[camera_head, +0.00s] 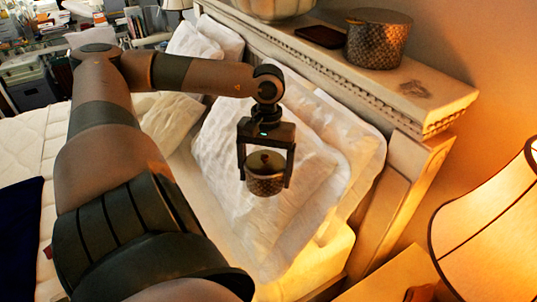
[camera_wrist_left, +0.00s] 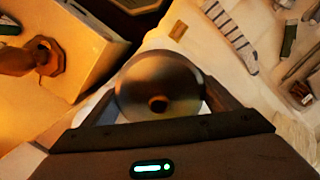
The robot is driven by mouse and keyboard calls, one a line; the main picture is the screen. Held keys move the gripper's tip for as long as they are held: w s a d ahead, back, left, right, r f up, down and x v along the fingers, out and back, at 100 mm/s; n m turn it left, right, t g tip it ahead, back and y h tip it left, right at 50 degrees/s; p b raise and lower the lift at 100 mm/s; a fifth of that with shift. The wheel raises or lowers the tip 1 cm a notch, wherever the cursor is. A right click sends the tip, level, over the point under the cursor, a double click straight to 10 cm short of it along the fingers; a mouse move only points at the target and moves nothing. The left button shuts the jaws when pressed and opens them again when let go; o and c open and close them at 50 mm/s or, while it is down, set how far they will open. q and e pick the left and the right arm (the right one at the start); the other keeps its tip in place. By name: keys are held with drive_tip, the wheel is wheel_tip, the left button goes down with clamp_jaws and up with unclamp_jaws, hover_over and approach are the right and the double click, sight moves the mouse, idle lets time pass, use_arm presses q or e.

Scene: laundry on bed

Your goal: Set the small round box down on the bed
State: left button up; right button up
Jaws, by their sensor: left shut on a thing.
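The small round box (camera_head: 265,187) is patterned and brownish, with a dark knob on its lid. My left gripper (camera_head: 266,180) is shut on it, one finger on each side, and holds it upright. In the head view it appears in front of the white pillows (camera_head: 225,150); its height above them is hard to tell. The left wrist view shows the round lid (camera_wrist_left: 158,80) between the fingers. The bed (camera_head: 22,150) has a white quilted surface at the left, partly hidden by my left arm. My right gripper is not in view.
The headboard ledge (camera_head: 455,98) behind the pillows carries a larger round box (camera_head: 378,42), a dark tray (camera_head: 321,37) and a pale bowl (camera_head: 272,7). A lit lamp (camera_head: 490,235) stands at the right. A dark blue cloth (camera_head: 20,240) lies on the bed at left.

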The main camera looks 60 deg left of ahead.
use_arm(q)
drive_tip(key=w+d+f+m+b, duration=0.1)
drive_tip(key=w+d+f+m, duration=0.2)
drive_tip(key=d, duration=0.8)
drive_tip(key=w+d+f+m, duration=0.1)
drive_tip(key=w+d+m, duration=0.25)
drive_tip(key=d, duration=0.65)
drive_tip(key=w+d+f+m+y+b, duration=0.1)
drive_tip(key=w+d+f+m+b, duration=0.1)
drive_tip(key=d+f+b, duration=0.4)
wheel_tip(320, 180, down, 2)
drive_tip(key=b, duration=0.5)
drive_tip(key=shift+w+d+f, duration=0.15)
drive_tip(key=shift+w+d, duration=0.1)
